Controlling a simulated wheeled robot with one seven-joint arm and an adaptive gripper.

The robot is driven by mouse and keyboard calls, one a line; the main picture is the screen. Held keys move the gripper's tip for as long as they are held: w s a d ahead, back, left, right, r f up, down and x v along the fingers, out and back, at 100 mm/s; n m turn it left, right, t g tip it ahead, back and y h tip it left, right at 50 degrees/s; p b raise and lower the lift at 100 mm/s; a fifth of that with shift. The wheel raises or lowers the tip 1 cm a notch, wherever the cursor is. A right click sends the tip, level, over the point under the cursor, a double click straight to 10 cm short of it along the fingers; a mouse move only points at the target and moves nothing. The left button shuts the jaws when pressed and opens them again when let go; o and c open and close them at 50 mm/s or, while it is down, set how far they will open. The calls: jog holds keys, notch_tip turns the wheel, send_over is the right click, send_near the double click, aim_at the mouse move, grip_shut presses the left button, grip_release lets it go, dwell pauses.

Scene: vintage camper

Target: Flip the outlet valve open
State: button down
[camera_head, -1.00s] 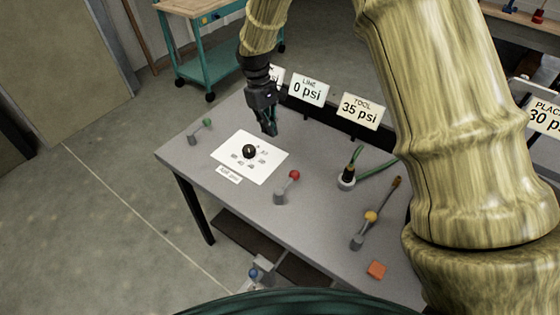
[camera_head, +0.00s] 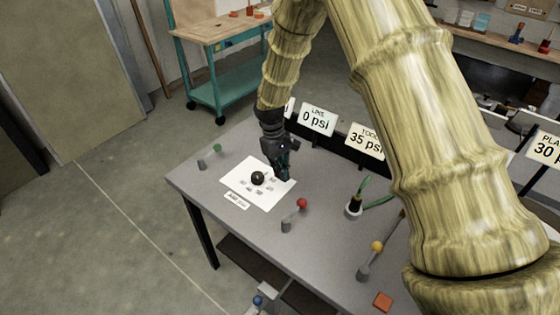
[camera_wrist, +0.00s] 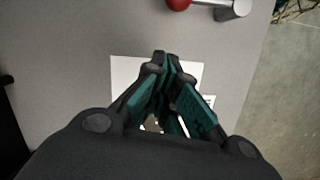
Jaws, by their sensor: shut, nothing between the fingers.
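Several small levers with coloured knobs stand on the grey table; no label I can read marks one as the outlet valve. The red-knobbed lever (camera_head: 301,204) is near the middle and also shows at the top of the wrist view (camera_wrist: 178,4). The green-knobbed lever (camera_head: 217,149) is at the far left corner, and the yellow-knobbed lever (camera_head: 376,247) is at the right. My gripper (camera_head: 284,176) is shut and empty. It points down over the right edge of the white card, apart from the levers. In the wrist view its fingertips (camera_wrist: 168,62) meet above the card.
The white card (camera_head: 272,199) carries a black dial (camera_head: 258,178). Signs stand along the back: a line sign (camera_head: 318,120) reading 0 psi and a tool sign (camera_head: 365,141) reading 35 psi. A hose fitting (camera_head: 354,207) and an orange block (camera_head: 383,301) are at the right.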

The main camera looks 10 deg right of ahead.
jog(key=p+x, duration=0.1)
jog(key=x, duration=0.2)
jog(key=shift+s+f, duration=0.15)
jog(key=shift+f, duration=0.1)
jog(key=s, duration=0.1)
jog(key=s+d+p, duration=0.1)
jog(key=s, duration=0.1)
jog(key=shift+s+d+f+p, duration=0.1)
jog(key=shift+d+f+p, duration=0.1)
jog(key=shift+d+p, duration=0.2)
jog(key=shift+f, duration=0.2)
jog(key=shift+s+d, duration=0.1)
jog(key=shift+s+d+m, duration=0.15)
jog(key=shift+d+m, duration=0.1)
jog(key=shift+m, duration=0.15)
